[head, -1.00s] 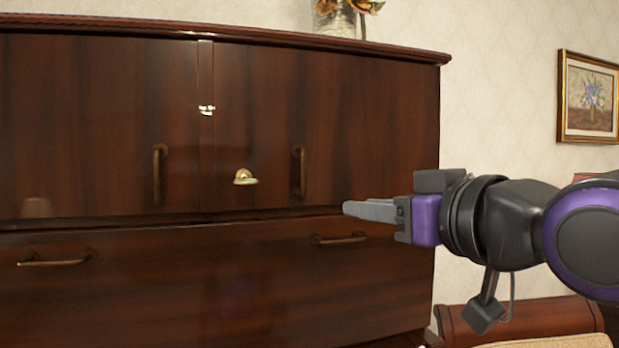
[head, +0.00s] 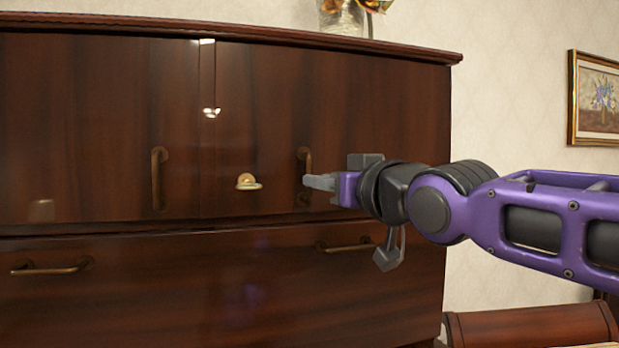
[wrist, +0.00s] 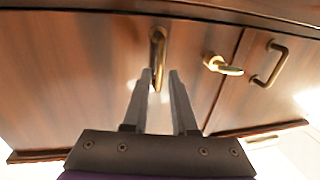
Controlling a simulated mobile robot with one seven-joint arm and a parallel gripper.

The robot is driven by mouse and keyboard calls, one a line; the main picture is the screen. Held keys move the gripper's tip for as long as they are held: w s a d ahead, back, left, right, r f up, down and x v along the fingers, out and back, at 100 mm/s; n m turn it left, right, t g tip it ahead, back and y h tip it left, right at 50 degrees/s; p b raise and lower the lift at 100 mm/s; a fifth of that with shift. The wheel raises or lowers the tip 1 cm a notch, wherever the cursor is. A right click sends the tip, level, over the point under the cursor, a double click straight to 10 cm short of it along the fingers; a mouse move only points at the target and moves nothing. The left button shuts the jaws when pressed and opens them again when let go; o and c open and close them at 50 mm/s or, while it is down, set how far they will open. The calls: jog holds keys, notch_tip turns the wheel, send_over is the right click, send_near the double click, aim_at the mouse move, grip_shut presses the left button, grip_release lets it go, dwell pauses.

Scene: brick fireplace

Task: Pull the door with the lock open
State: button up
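The door with the lock (head: 380,110) is the right upper door of a dark wood cabinet, and it is shut. A brass lock (head: 247,182) sticks out from its lower left part; it also shows in the wrist view (wrist: 222,66). A vertical brass handle (head: 304,160) sits to the right of the lock. My gripper (head: 308,182) is at the handle's lower part, coming from the right. In the wrist view my gripper (wrist: 161,75) is open, with the lower end of the handle (wrist: 158,50) showing between the fingertips. I cannot tell whether they touch.
The left upper door has its own vertical handle (head: 158,178). Below is a wide drawer with horizontal handles (head: 50,268). A vase (head: 342,18) stands on the cabinet top. A framed picture (head: 597,97) hangs on the wall at right.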

aim_at(309, 203)
jog(key=shift+x, duration=2.35)
grip_shut()
